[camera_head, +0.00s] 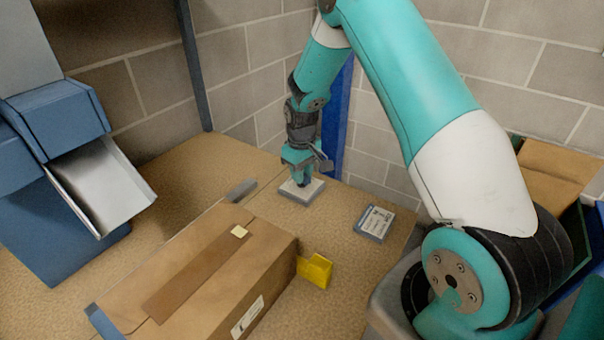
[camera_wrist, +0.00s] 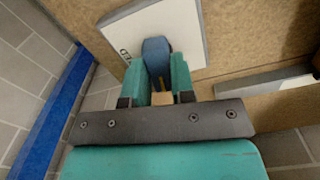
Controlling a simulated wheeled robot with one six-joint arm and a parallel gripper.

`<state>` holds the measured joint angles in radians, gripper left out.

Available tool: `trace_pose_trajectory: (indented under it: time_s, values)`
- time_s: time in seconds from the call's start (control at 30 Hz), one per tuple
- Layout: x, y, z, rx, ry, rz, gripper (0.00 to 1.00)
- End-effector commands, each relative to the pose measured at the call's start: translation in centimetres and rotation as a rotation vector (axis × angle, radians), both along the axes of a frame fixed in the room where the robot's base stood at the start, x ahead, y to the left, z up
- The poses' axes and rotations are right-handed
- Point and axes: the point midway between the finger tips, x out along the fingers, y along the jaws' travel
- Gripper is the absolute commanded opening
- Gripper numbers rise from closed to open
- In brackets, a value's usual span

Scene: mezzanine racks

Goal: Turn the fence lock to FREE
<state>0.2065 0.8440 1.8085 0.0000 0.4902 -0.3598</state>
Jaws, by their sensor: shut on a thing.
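The fence lock is a pale square plate (camera_head: 301,191) on the tan bench top; in the wrist view the plate (camera_wrist: 185,22) carries a blue knob (camera_wrist: 156,54) and dark lettering at its left edge, only partly readable. My gripper (camera_head: 302,176) points down over the plate. In the wrist view my gripper (camera_wrist: 160,80) has its two teal fingers on either side of the knob, shut on it. Which way the knob points relative to the lettering is hard to tell, as the fingers hide part of it.
A cardboard box (camera_head: 215,262) lies on the bench, with a yellow block (camera_head: 315,270) at its right. A grey bar (camera_head: 241,190) stands behind the box. A small labelled plate (camera_head: 374,222) lies right of the lock. A blue machine with a metal chute (camera_head: 100,184) is at left.

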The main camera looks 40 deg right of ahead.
Motion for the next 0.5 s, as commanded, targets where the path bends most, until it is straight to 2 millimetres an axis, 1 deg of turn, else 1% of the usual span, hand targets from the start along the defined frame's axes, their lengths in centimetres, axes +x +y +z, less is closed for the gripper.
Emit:
trace_pose_trajectory:
  time_s: [0.2,0.5]
  values:
    - [0.13,-0.02,0.08,-0.001,-0.005,0.123,0.0]
    - [0.16,-0.04,0.13,-0.001,-0.006,0.202,0.0]
